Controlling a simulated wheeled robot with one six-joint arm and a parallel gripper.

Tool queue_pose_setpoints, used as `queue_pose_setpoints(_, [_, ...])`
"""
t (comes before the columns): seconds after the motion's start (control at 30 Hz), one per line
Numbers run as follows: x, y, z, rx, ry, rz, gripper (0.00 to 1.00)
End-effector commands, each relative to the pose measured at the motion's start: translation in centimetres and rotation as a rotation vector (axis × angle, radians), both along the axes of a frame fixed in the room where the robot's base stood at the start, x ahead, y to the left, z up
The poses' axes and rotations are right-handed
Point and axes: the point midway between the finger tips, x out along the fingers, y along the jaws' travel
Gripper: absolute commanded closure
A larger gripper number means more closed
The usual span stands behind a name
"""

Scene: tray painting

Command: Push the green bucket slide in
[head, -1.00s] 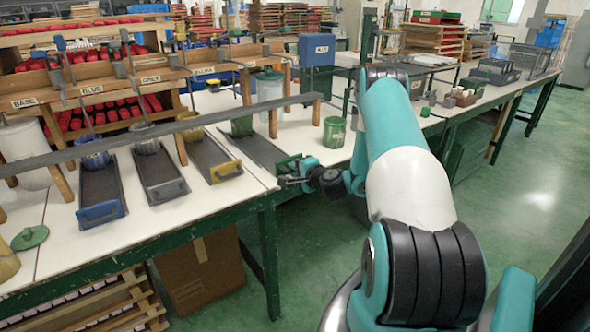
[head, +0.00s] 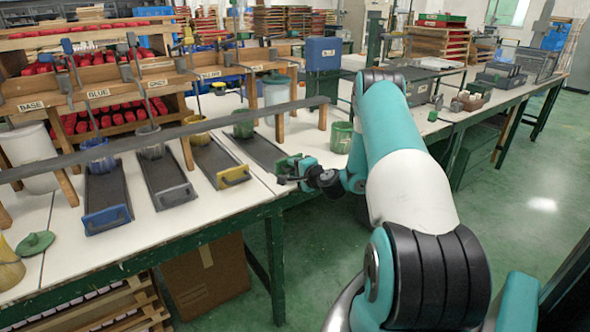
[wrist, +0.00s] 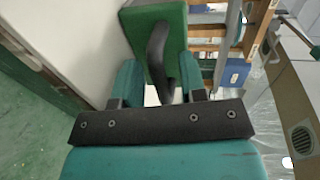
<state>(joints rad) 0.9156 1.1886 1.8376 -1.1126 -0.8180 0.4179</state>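The green bucket slide (head: 262,151) is a dark, narrow tray on the white table. Its green front plate (head: 286,167) faces the table's front edge and also shows in the wrist view (wrist: 152,18). A black curved handle (wrist: 157,50) stands out from this plate. The green bucket (head: 243,124) is at the slide's far end, beyond the long grey bar. My gripper (head: 300,173) is at the front plate. In the wrist view my gripper (wrist: 162,88) has its two teal fingers apart, one on each side of the handle. Contact with the handle is unclear.
The yellow (head: 234,176), grey (head: 174,196) and blue (head: 106,218) slide fronts lie to the left. A long grey bar (head: 200,129) on wooden posts crosses above the slides. A green can (head: 341,138) stands to the right. Floor in front is clear.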

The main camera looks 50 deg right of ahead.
Motion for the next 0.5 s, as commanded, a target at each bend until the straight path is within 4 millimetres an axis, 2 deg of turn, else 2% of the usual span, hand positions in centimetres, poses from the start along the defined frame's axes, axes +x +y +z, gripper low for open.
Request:
queue_pose_setpoints(0.17, [-0.2, 0.0, 0.0, 0.0, 0.0, -0.001, 0.62])
queue_pose_setpoints(0.27, [-1.0, 0.1, 0.1, 0.001, 0.001, -0.001, 0.62])
queue_pose_setpoints(0.37, [-2.5, 0.6, 0.4, 0.004, 0.001, -0.003, 0.62])
queue_pose_setpoints(0.5, [-5.8, 1.3, 1.0, 0.005, 0.001, -0.005, 0.62])
